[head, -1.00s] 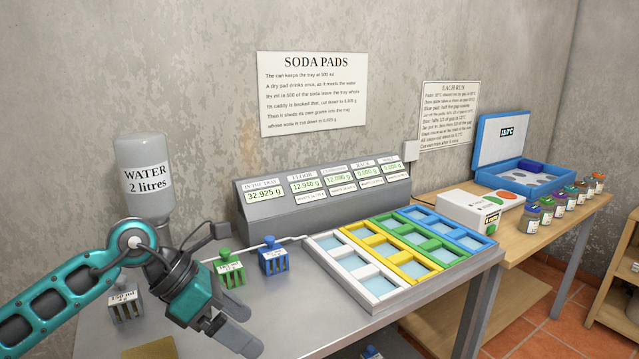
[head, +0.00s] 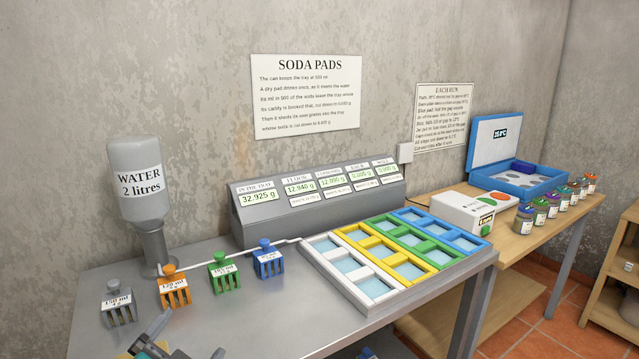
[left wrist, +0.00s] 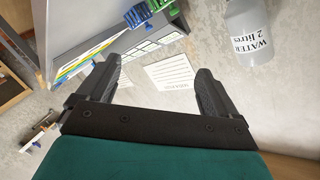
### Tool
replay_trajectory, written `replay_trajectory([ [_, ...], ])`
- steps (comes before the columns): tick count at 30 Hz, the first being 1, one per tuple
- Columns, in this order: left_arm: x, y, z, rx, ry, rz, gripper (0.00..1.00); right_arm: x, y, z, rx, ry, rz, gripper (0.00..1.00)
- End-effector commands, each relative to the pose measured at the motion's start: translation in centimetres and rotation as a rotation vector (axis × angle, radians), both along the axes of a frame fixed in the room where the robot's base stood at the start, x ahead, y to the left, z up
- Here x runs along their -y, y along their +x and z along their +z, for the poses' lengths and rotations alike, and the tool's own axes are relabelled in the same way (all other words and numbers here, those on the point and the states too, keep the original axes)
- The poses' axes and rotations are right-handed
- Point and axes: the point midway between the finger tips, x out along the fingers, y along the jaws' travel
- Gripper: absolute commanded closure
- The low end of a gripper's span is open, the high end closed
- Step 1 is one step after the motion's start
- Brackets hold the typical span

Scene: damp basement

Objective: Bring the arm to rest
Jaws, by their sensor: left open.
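My left gripper (head: 190,338) shows only in part at the bottom edge of the head view, at the front of the grey table (head: 240,325). In the left wrist view its two dark fingers (left wrist: 160,72) stand wide apart with nothing between them. Most of the left arm is out of the head view. My right arm and gripper do not show. The gripper appears apart from the grey caddy (head: 118,307) and the orange caddy (head: 173,288), which stand upright behind it.
Green (head: 223,272) and blue (head: 268,260) caddies stand farther right. A water bottle (head: 142,180) stands behind. The grey console (head: 320,208) and a multi-coloured pad tray (head: 352,290) fill the right side. A wooden table (head: 540,225) holds jars and a blue box (head: 520,178).

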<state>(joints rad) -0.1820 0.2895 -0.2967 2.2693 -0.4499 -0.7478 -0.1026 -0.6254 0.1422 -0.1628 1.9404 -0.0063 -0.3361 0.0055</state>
Motion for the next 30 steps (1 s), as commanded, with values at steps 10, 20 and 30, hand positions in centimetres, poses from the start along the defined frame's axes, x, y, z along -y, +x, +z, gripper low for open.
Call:
replay_trajectory([
  [10, -2.3, -12.2, -11.7, -0.679, -0.333, 0.265, 0.07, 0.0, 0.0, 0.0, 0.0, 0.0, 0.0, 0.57],
  [20, -1.5, -21.7, -14.9, -1.07, -0.465, 0.377, 0.07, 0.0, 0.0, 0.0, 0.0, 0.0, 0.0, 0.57],
  [30, -0.7, -18.0, -18.1, -0.906, -0.501, 0.299, 0.07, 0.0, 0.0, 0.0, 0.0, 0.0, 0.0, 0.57],
])
